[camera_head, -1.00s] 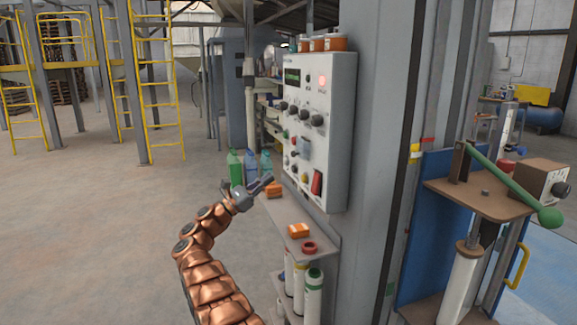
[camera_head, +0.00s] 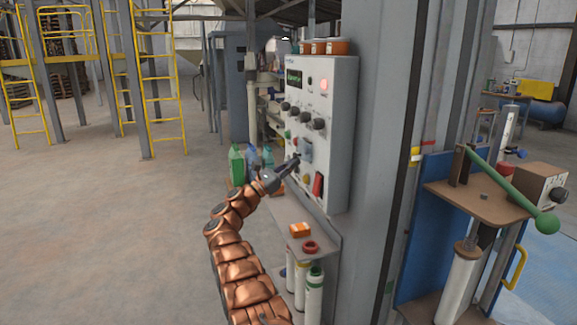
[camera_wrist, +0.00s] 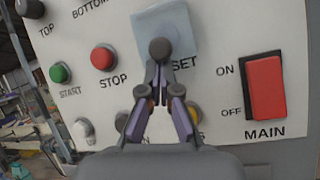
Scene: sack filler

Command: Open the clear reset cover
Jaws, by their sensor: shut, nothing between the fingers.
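The clear reset cover (camera_wrist: 178,24) is a pale blue see-through square on the control panel (camera_head: 338,85), above the lettering that ends in "SET". It also shows in the head view (camera_head: 306,150), small, on the lower part of the panel. It looks closed, lying over the panel face. My gripper (camera_wrist: 160,50) is shut and empty. Its fingertips overlap the lower part of the cover in the wrist view; I cannot tell whether they touch it. In the head view my gripper (camera_head: 296,160) is close to the panel, just left of and below the cover.
A green START button (camera_wrist: 61,73) and a red STOP button (camera_wrist: 103,58) sit left of the cover. A red MAIN switch (camera_wrist: 266,87) is at right.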

